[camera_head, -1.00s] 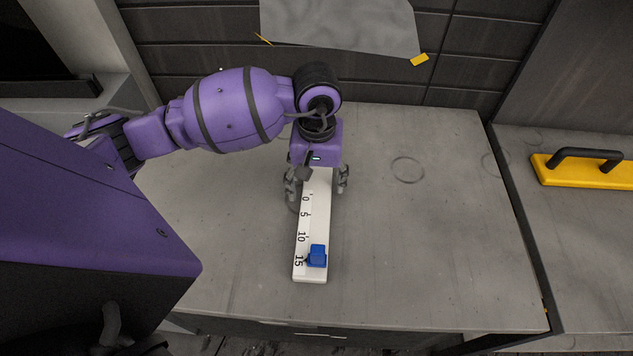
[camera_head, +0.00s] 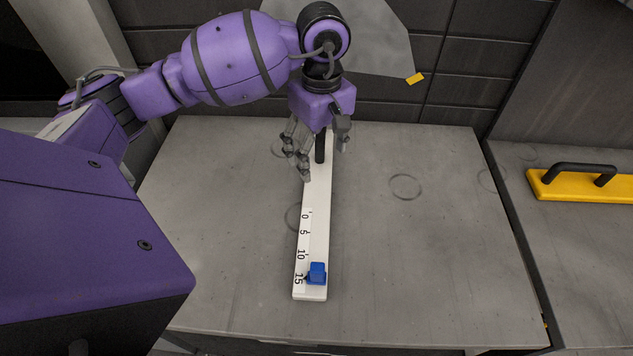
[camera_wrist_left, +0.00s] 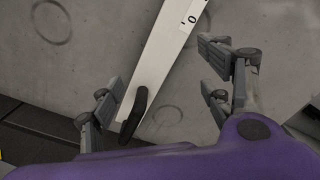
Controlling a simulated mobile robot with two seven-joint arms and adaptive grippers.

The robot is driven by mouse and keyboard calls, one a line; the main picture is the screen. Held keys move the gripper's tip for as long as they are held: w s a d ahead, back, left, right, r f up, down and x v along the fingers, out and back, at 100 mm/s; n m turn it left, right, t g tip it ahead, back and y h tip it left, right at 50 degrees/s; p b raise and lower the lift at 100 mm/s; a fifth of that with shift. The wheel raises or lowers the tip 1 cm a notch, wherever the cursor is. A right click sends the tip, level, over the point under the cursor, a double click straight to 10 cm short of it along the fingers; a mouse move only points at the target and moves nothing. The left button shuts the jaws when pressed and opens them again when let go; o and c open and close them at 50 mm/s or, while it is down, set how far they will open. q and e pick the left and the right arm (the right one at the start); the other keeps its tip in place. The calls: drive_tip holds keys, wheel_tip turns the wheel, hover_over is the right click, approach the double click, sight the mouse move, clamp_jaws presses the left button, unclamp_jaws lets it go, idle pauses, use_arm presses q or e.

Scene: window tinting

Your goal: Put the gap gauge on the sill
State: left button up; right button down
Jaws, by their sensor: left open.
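The gap gauge (camera_head: 316,215) is a long white bar with a printed scale of 0, 5, 10 and 15, a blue slider (camera_head: 317,273) near its 15 end and a black handle (camera_head: 320,148) at its far end. It lies flat on the grey surface. My left gripper (camera_head: 322,158) is open above the handle end, with its fingers apart on either side of the bar. In the left wrist view the black handle (camera_wrist_left: 133,113) stands between the spread fingers (camera_wrist_left: 165,95), and nothing is gripped. My right gripper is not in view.
The grey worktop (camera_head: 430,260) is mostly clear around the bar, with faint ring marks. A yellow tool with a black handle (camera_head: 580,184) lies on the surface at the right. A grey sheet with a yellow tab (camera_head: 414,79) hangs on the dark back wall.

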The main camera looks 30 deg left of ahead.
sight(319, 168)
use_arm(q)
drive_tip(key=w+a+f+n, duration=0.1)
drive_tip(key=n, duration=0.5)
drive_tip(key=w+a+f+n, duration=0.1)
drive_tip(key=w+n, duration=0.1)
drive_tip(key=n, duration=0.4)
drive_tip(key=w+a+n, duration=0.1)
drive_tip(key=n, duration=0.5)
drive_tip(key=shift+w+a+f, duration=0.15)
drive_tip(key=shift+w+f, duration=0.1)
drive_tip(key=shift+f, duration=0.15)
drive_tip(key=n, duration=0.3)
drive_tip(key=a+f+n, duration=0.1)
drive_tip(key=n, duration=0.1)
drive_tip(key=shift+w, duration=0.4)
drive_tip(key=shift+w+n, duration=0.15)
drive_tip(key=shift+n, duration=1.05)
drive_tip(key=shift+w+n, duration=0.1)
drive_tip(key=shift+n, duration=1.1)
drive_tip(key=shift+f, duration=0.15)
drive_tip(key=shift+f+n, duration=0.3)
drive_tip(key=shift+f, duration=0.05)
drive_tip(key=f, duration=0.4)
drive_tip(key=d+f+p, duration=0.1)
drive_tip(key=f, duration=0.2)
drive_tip(key=shift+a+r, duration=0.1)
